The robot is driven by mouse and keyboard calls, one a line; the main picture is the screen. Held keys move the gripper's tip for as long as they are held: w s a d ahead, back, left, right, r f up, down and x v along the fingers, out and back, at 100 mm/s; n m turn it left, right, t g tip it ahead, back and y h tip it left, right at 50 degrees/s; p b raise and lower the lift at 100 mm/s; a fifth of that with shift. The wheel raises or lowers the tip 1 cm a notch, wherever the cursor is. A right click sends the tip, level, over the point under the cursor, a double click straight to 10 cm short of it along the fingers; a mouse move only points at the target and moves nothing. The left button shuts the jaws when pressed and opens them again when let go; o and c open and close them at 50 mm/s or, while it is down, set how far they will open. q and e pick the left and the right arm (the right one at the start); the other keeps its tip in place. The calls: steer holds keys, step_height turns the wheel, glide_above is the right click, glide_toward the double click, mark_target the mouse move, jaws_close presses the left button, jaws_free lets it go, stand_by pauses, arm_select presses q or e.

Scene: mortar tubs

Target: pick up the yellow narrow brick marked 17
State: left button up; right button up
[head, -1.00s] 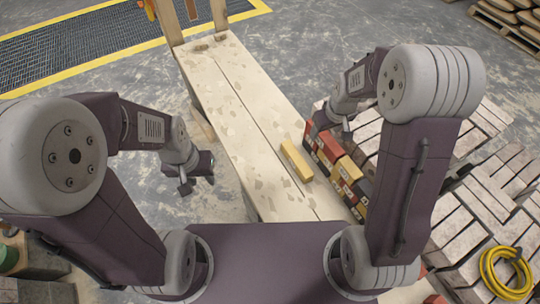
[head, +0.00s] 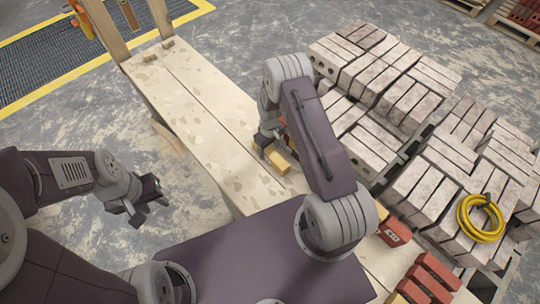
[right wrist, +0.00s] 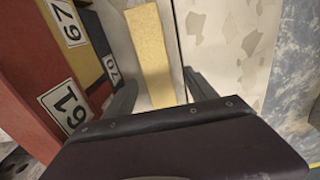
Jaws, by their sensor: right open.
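A plain narrow yellow brick (head: 281,163) lies on the pale plank bench (head: 215,130). No number shows on its visible face. My right gripper (head: 268,148) is over the brick in the head view, partly hidden by its own arm. In the right wrist view my right gripper (right wrist: 160,92) is open, and the yellow brick (right wrist: 150,50) runs lengthwise between its two fingers, with a gap on the right side. I cannot tell whether the left finger touches it. My left gripper (head: 138,210) hangs over the floor left of the bench, apparently empty; its jaw opening is unclear.
In the right wrist view a red brick (right wrist: 25,85) and other labelled bricks stand close to the left finger. Stacks of grey-brown blocks (head: 390,80) fill the right side, with a coiled yellow hose (head: 481,218) on them. Red bricks (head: 428,280) lie at lower right.

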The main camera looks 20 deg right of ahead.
mark_target(271, 152)
steer(key=f, duration=0.4)
steer(key=shift+d+f, duration=0.2)
steer(key=shift+f, duration=0.15)
steer(key=shift+r, duration=0.1)
jaws_close()
steer(key=shift+w+r, duration=0.1)
steer(key=shift+r, duration=0.2)
step_height(271, 152, up, 9)
steer(key=shift+r, duration=0.2)
